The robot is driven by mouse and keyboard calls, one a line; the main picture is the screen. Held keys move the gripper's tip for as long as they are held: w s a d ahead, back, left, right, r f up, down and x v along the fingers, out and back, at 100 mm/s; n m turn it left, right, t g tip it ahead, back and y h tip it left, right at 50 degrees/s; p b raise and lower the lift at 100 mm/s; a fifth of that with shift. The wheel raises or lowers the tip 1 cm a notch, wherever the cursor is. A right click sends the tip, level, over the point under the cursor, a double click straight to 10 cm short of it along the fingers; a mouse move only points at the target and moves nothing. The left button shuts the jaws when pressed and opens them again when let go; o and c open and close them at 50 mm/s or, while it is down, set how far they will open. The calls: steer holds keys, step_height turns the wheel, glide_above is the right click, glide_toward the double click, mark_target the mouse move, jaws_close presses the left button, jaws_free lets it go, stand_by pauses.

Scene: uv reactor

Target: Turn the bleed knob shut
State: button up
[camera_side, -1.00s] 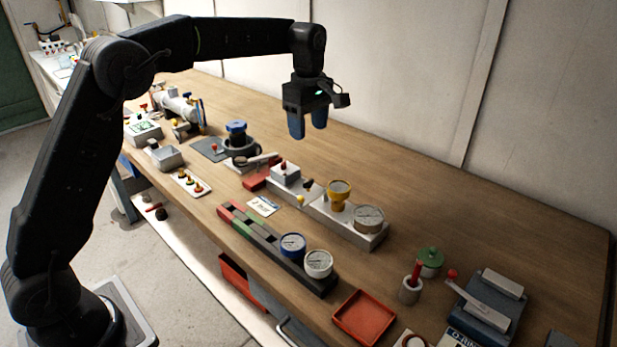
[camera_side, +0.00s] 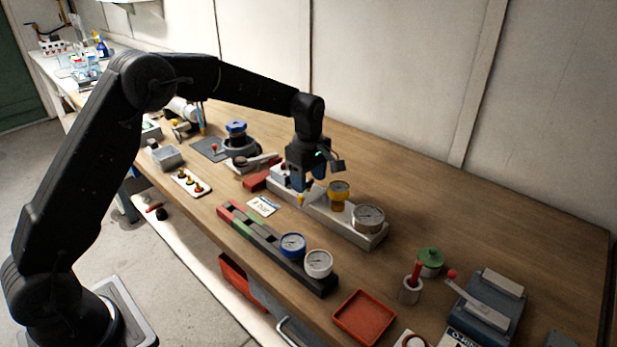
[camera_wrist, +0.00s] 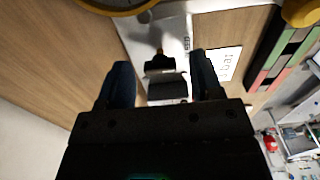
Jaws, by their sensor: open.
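A small black knob (camera_wrist: 160,63) with a brass-coloured tip sits on the pale manifold block (camera_side: 350,229); it looks like the bleed knob. In the wrist view it lies between my two blue fingers, with a gap on both sides. My gripper (camera_side: 305,184) is open, pointing down over the left part of the block, and hides the knob in the side view. A small yellow part (camera_side: 301,199) shows just in front of the fingers. I cannot tell how far the fingertips are above the block.

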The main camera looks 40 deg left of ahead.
steer(key=c, duration=0.9)
steer(key=shift+c, duration=0.2)
steer(key=shift+m, duration=0.3)
steer(key=m, duration=0.3)
steer(key=shift+m, duration=0.3)
steer(key=m, duration=1.3)
steer(key=shift+m, duration=0.3)
